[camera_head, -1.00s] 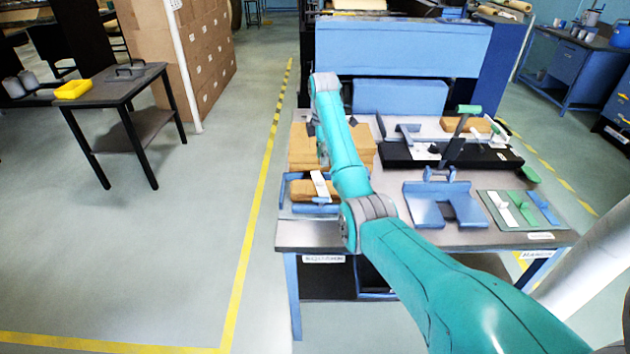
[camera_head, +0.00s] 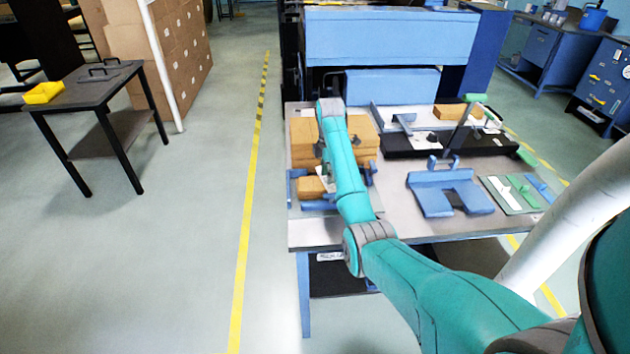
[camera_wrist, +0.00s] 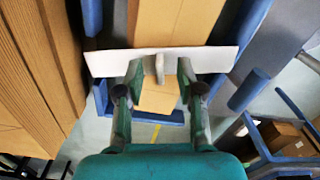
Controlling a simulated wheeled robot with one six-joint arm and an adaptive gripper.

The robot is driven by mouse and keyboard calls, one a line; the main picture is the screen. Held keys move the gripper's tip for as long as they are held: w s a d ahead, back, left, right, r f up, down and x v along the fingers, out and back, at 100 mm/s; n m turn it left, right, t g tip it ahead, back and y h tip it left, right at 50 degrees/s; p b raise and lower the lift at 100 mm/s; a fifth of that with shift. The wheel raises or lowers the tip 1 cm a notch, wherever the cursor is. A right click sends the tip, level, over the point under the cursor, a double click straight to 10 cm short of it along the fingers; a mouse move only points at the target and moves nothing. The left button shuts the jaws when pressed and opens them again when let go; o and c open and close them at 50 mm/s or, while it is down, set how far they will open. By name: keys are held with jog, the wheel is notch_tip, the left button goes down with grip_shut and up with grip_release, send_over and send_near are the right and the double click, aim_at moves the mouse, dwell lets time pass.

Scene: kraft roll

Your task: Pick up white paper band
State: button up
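A white paper band (camera_wrist: 105,63) with a small upright tab lies across a brown kraft block (camera_wrist: 163,97) in the wrist view. The block sits in a blue cradle (camera_wrist: 240,90). My gripper (camera_wrist: 159,70) is open, with one finger on each side of the tab and clear gaps to it. In the head view the band (camera_head: 324,176) is mostly hidden behind my arm and gripper. Another white strip (camera_head: 500,194) lies on the mat at the right of the bench, beside a green and a blue one.
Stacked brown kraft (camera_head: 304,135) stands just behind the cradle. A blue U-shaped fixture (camera_head: 428,194) and a black-based device (camera_head: 400,147) occupy the bench (camera_head: 390,215) to the right. A yellow tray (camera_head: 43,92) is on a side table.

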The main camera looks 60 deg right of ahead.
jog(key=shift+f, duration=0.25)
grip_shut()
jog(key=shift+r, duration=0.1)
